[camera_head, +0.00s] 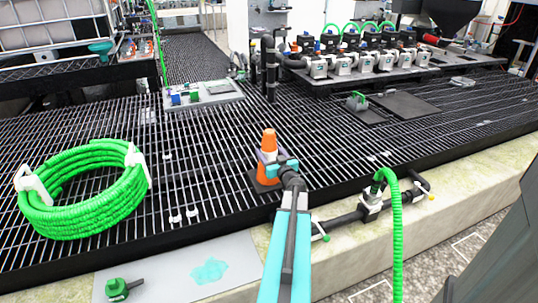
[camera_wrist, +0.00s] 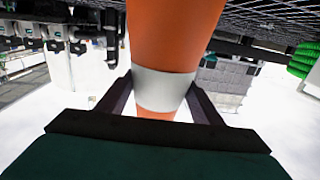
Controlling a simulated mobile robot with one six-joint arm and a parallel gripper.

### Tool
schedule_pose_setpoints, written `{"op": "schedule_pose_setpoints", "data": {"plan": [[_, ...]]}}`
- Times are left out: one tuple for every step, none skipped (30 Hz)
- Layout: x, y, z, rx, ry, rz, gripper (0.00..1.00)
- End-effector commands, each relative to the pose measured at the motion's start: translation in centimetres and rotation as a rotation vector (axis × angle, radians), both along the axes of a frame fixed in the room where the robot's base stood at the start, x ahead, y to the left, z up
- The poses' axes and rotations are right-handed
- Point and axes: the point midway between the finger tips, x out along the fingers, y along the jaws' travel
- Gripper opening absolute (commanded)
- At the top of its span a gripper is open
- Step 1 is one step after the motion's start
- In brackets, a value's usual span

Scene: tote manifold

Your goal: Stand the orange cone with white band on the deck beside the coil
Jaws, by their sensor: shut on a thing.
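The orange cone with white band (camera_head: 269,138) is upright on or just above the deck, right of the coil; I cannot tell whether its dark base touches the grating. My gripper (camera_head: 273,160) is shut on the cone around its middle. In the wrist view the cone (camera_wrist: 175,30) fills the centre, and its white band (camera_wrist: 163,91) sits between the two dark fingers of my gripper (camera_wrist: 160,95). The green coil (camera_head: 62,165) lies on the deck (camera_head: 205,150) at the left, with clear grating between it and the cone. It also shows at the wrist view's right edge (camera_wrist: 303,60).
A grey panel with a teal patch (camera_head: 210,270) and a green valve (camera_head: 117,288) lie in front. A black pipe (camera_head: 345,220) with a green hose (camera_head: 397,235) runs along the deck's front edge. A row of pumps (camera_head: 365,62) stands at the back. Small white clips (camera_head: 183,216) dot the grating.

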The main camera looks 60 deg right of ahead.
Motion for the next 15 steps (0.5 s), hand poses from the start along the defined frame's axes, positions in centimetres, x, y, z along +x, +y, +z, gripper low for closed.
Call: {"op": "schedule_pose_setpoints", "data": {"plan": [[0.02, 0.00, -0.09, 0.000, -0.002, 0.001, 0.08], [0.03, 0.01, -0.09, 0.000, -0.002, 0.001, 0.08], [0.02, 0.01, -0.06, 0.000, -0.002, 0.001, 0.08], [0.02, 0.01, -0.04, 0.000, -0.002, 0.000, 0.08], [0.02, 0.01, -0.04, 0.000, -0.002, 0.000, 0.08], [0.02, 0.01, -0.04, 0.000, -0.002, 0.000, 0.08], [0.02, 0.01, -0.04, 0.000, -0.002, 0.000, 0.08], [0.01, 0.01, -0.14, 0.001, -0.001, 0.000, 0.64], [0.01, 0.01, -0.14, 0.001, -0.001, 0.000, 0.70], [0.01, 0.01, -0.14, 0.001, -0.001, 0.000, 0.76], [0.01, 0.01, -0.13, 0.001, -0.001, 0.000, 0.80], [0.01, 0.02, -0.13, 0.001, -0.001, 0.000, 0.80], [0.02, 0.01, -0.12, 0.001, -0.001, 0.000, 0.80], [0.02, 0.01, -0.12, 0.001, -0.001, 0.000, 0.80], [0.02, 0.01, -0.12, 0.000, -0.001, 0.000, 0.80]]}}
